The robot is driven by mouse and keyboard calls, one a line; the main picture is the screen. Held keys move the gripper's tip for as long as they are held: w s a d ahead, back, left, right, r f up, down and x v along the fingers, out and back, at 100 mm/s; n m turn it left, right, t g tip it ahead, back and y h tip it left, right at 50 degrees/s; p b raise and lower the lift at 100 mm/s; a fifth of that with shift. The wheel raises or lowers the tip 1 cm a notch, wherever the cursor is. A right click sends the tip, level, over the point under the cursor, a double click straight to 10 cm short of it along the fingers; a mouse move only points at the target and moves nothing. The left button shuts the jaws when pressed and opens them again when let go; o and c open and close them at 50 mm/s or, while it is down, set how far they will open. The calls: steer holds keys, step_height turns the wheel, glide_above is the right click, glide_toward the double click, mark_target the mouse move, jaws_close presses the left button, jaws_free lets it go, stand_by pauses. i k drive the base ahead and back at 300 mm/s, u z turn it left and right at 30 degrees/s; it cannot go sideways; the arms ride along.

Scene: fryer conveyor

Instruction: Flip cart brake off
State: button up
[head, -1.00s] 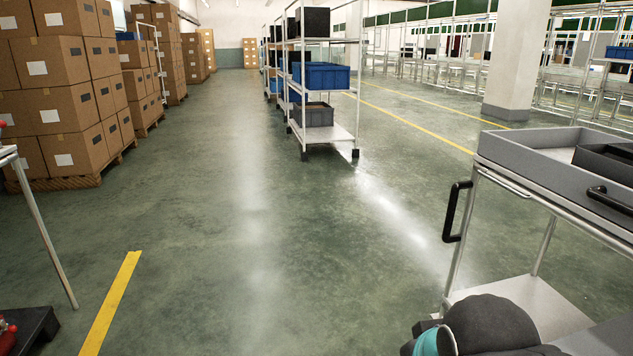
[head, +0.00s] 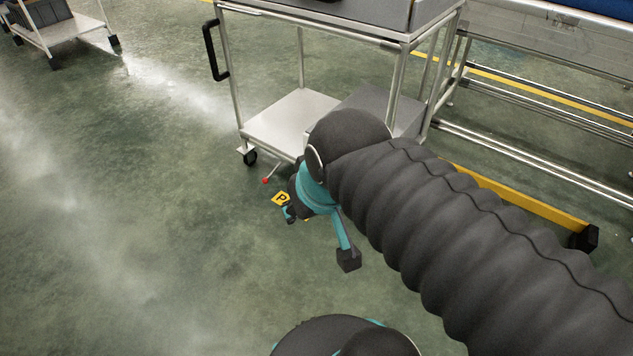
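The metal cart (head: 281,121) stands at top centre in the head view, with a black handle (head: 211,52) on its left side and a caster below. A thin brake lever with a red knob (head: 266,180) sticks out low at the cart's near side. A small yellow plate marked P (head: 281,199) shows just below and right of the knob. My gripper (head: 319,238) is open, its black-tipped fingers apart with floor visible between them. It is close to the P plate, right of and below the red knob. My arm hides the cart's near right lower part.
A metal frame (head: 530,150) with rails runs along the right behind the cart. A yellow bar with a black end (head: 583,238) lies low at the right. Another shelf cart (head: 60,30) stands at upper left. The floor at left is clear.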

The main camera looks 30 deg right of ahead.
mark_target(265, 180)
steer(key=z, duration=0.3)
steer(key=k, duration=0.4)
steer(key=u, duration=1.05)
steer(key=i, duration=1.35)
steer(key=z, duration=0.75)
steer(key=i, duration=0.4)
steer(key=z, duration=0.35)
